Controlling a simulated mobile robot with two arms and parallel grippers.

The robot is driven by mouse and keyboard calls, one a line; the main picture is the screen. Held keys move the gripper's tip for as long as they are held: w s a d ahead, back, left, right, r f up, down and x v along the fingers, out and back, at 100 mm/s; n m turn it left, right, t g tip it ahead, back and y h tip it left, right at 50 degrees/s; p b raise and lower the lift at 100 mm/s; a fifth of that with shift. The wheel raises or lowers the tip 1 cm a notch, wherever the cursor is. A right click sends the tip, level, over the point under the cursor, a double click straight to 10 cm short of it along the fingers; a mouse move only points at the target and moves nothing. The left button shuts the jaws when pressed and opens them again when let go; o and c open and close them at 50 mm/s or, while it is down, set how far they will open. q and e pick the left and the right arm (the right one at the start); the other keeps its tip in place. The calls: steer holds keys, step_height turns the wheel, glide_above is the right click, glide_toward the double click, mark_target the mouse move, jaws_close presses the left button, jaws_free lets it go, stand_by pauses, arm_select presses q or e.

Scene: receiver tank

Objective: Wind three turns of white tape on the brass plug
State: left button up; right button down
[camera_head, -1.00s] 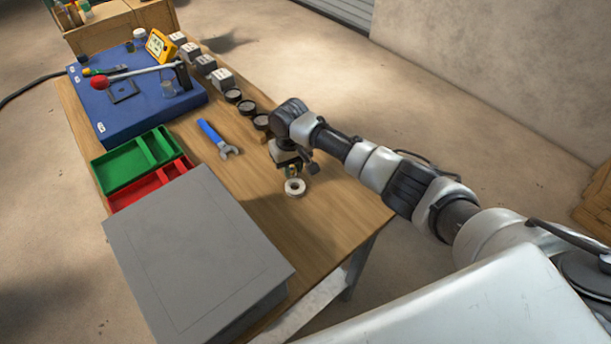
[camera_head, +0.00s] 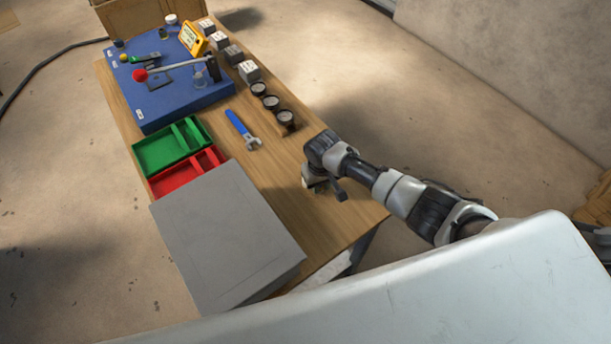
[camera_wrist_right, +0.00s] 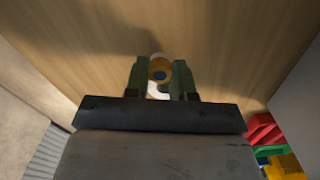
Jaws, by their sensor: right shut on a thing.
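My right gripper (camera_head: 319,188) is low over the front right part of the wooden table. In the right wrist view its two green fingers (camera_wrist_right: 160,80) are shut on a yellow, brass-coloured piece with a blue spot, which looks like the brass plug (camera_wrist_right: 159,64). A white patch, probably the white tape (camera_wrist_right: 157,91), shows between the fingers beside the plug. I cannot tell whether any tape is wound on the plug. In the head view my wrist hides the plug and the tape. My left gripper is not in view.
A grey box (camera_head: 225,235) stands left of my right gripper. Beyond it are a red tray (camera_head: 187,177), a green tray (camera_head: 160,153) and a blue-handled wrench (camera_head: 240,128). Dark round parts (camera_head: 271,102) line the right edge. A blue platform (camera_head: 155,103) carries a yellow meter (camera_head: 192,39).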

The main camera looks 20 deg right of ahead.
steer(key=w+d+b, duration=0.1)
steer(key=w+b, duration=0.1)
steer(key=w+d+b, duration=0.1)
steer(key=w, duration=0.1)
steer(key=shift+d+f, duration=0.3)
steer(key=shift+f, duration=0.1)
steer(key=w+b, duration=0.1)
steer(key=w+a+b, duration=0.1)
steer(key=shift+w+b, duration=0.25)
steer(key=shift+b, duration=0.15)
steer(key=shift+w+a+r+b, duration=0.15)
steer(key=shift+w+a+b, duration=0.65)
steer(key=shift+a, duration=0.3)
steer(key=a, duration=0.1)
steer(key=a+p, duration=0.1)
steer(key=s+a+r+p, duration=0.1)
steer(key=a, duration=0.1)
steer(key=r+p, duration=0.2)
steer(key=p, duration=0.1)
steer(key=r+p, duration=0.1)
steer(key=r, duration=0.1)
steer(key=shift+d+r, duration=0.1)
steer(key=shift+d, duration=0.15)
steer(key=shift+w+r+p, duration=0.1)
steer(key=shift+r+p, duration=0.55)
steer(key=shift+p, duration=0.3)
